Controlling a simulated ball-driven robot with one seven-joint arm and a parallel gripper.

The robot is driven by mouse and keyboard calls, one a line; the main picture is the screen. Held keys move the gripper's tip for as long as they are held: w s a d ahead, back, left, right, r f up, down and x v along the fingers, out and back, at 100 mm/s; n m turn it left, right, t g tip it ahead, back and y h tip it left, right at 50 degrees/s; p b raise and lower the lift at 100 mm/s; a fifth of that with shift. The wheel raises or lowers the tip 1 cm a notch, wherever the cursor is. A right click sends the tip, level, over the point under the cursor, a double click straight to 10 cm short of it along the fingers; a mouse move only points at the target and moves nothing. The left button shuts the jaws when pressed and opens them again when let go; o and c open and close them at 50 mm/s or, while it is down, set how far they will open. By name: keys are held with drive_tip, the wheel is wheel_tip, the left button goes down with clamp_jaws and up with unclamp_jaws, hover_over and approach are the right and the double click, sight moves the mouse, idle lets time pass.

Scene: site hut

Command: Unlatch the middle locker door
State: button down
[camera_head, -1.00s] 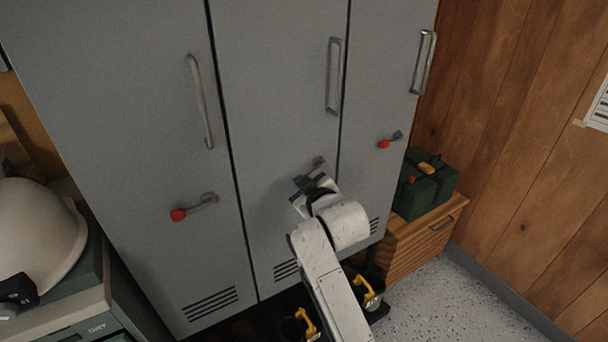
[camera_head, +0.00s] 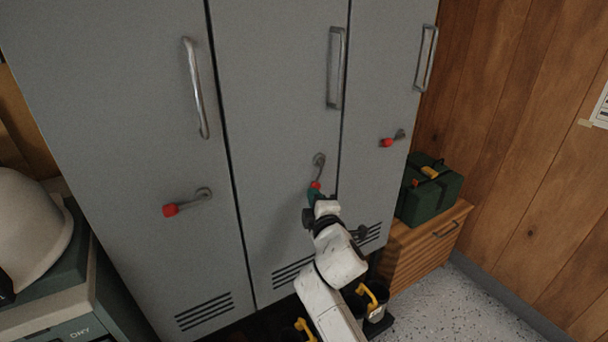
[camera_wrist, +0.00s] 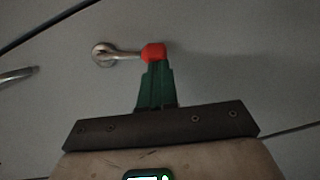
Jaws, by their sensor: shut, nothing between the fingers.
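The middle locker door (camera_head: 275,120) is flush with its neighbours. Its metal latch lever (camera_head: 319,165) hangs almost straight down from its pivot, with a red knob (camera_head: 316,184) at the lower end. My gripper (camera_head: 313,193) is just below the knob, its green fingers shut with nothing between them. In the wrist view the closed fingertips (camera_wrist: 157,70) are right at the red knob (camera_wrist: 153,53), touching it or nearly so. The lever (camera_wrist: 125,54) and its round pivot show beside it. The door's long handle (camera_head: 335,68) is higher up.
The left (camera_head: 188,203) and right (camera_head: 392,140) doors' levers point left, roughly level. A green case (camera_head: 430,190) stands on a wooden cabinet (camera_head: 425,240) at right. Yellow-handled items (camera_head: 368,294) are low by my arm. A white helmet (camera_head: 30,225) is at left.

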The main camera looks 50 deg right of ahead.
drive_tip(key=shift+s+d+f+n+t+b, duration=0.15)
drive_tip(key=shift+d+f+n+t+b, duration=0.15)
drive_tip(key=shift+d+n, duration=0.35)
drive_tip(key=shift+s+d+f+n+t+b, duration=0.15)
drive_tip(key=shift+d+n+b, duration=0.25)
drive_tip(key=shift+n, duration=0.45)
